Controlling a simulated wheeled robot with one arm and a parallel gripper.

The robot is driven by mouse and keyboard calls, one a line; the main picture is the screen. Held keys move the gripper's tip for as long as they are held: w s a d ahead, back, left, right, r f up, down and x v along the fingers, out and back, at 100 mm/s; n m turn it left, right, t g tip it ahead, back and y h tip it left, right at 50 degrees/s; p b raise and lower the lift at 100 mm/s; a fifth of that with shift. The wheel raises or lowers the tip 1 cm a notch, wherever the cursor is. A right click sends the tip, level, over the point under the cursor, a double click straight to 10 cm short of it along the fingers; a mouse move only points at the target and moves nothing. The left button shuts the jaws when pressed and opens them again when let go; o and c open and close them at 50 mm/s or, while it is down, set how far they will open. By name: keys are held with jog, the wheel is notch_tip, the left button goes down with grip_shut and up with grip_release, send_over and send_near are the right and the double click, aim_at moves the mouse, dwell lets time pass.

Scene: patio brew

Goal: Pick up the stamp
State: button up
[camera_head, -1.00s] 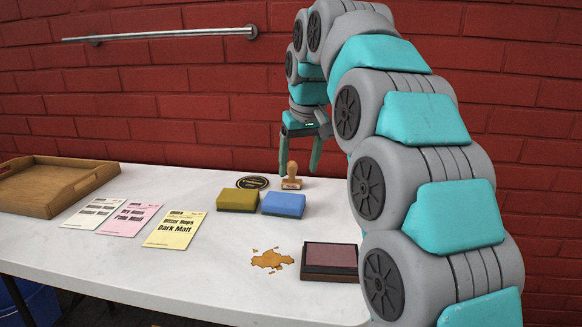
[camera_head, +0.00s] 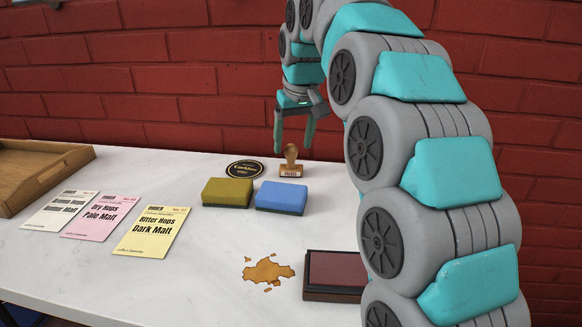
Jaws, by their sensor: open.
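The stamp (camera_head: 291,163) is wooden with a round knob handle and a block base with a light label. It stands upright on the white table near the back edge. My gripper (camera_head: 293,148) is open with its fingers pointing down. In the picture its two fingertips show on either side of the stamp's knob, or a little above it. I cannot tell the exact depth between them. The gripper holds nothing.
A dark round coaster (camera_head: 244,168), a green-yellow sponge (camera_head: 228,192) and a blue sponge (camera_head: 281,197) lie close by. An ink pad (camera_head: 334,273) and a brown spill (camera_head: 268,271) are nearer. Cards (camera_head: 152,231) and a wooden tray (camera_head: 62,164) are left. A brick wall (camera_head: 180,100) stands behind.

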aim_at(292, 147)
jog(key=b+x, duration=0.1)
jog(key=x, duration=0.2)
jog(key=shift+a+f, duration=0.15)
jog(key=shift+f, duration=0.25)
jog(key=shift+c, duration=0.2)
grip_shut()
